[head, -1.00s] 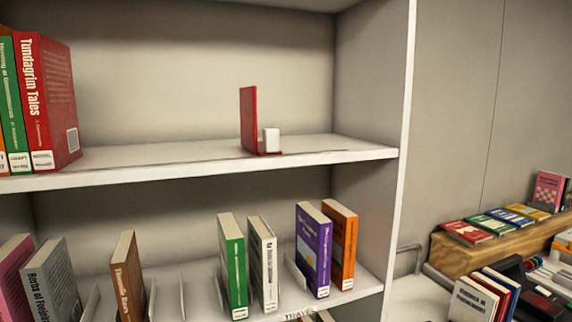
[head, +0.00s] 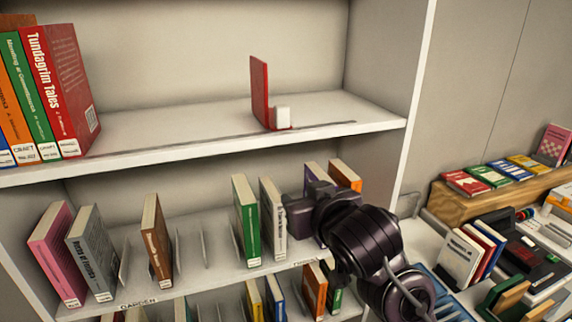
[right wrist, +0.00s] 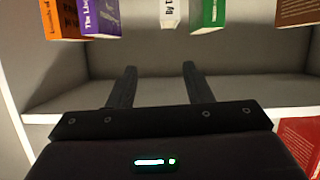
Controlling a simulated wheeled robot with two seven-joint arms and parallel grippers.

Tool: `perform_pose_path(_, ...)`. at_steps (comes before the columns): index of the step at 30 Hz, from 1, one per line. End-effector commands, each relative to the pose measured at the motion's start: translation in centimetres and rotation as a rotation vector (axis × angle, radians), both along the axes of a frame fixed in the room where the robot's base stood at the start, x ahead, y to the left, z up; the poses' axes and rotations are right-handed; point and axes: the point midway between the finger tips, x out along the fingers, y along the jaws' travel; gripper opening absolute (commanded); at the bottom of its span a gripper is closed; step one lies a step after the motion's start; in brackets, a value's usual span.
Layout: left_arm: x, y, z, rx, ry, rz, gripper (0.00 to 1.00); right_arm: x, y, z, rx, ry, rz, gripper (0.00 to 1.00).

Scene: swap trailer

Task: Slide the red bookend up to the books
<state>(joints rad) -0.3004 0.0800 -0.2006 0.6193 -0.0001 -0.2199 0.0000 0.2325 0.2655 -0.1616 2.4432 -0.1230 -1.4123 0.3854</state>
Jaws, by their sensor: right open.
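The red bookend (head: 260,92) stands upright on the upper shelf (head: 190,120), right of its middle, with a small white block (head: 282,116) at its foot. The books on that shelf, ending with the red "Tundagrim Tales" (head: 62,92), stand at the far left, with a wide bare gap between them and the bookend. My right gripper (head: 312,205) is below the bookend, in front of the lower shelf's books. In the right wrist view its fingers (right wrist: 156,82) are apart with nothing between them. The bookend does not show there. My left gripper is out of view.
The lower shelf holds a purple book (head: 314,172), partly hidden by my arm, an orange book (head: 346,176) and a green book (head: 246,220). The upper shelf's front edge lies above my gripper. A wooden ledge with books (head: 505,190) stands at right.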

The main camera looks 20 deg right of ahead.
Motion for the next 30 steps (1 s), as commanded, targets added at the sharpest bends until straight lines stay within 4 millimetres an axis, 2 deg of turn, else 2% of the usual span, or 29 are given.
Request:
perform_pose_path(1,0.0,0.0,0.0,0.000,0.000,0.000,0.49,0.4,0.2,3.7,0.007,-0.092,0.001,0.45)
perform_pose_path(3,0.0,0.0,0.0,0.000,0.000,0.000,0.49,0.5,0.3,7.4,0.022,-0.182,0.002,0.45)
perform_pose_path(6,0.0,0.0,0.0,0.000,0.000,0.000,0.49,0.4,0.6,11.1,0.036,-0.275,0.006,0.45)
perform_pose_path(9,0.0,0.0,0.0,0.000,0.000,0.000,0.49,0.2,0.7,13.0,0.045,-0.323,0.008,0.45)
perform_pose_path(14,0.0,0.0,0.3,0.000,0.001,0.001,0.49,1.3,0.8,13.7,0.046,-0.336,0.010,0.45)
perform_pose_path(24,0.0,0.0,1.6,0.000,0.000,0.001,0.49,6.5,0.9,13.7,0.046,-0.334,0.009,0.45)
perform_pose_path(30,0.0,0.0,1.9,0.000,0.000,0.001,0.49,7.9,1.0,13.6,0.048,-0.336,0.010,0.45)
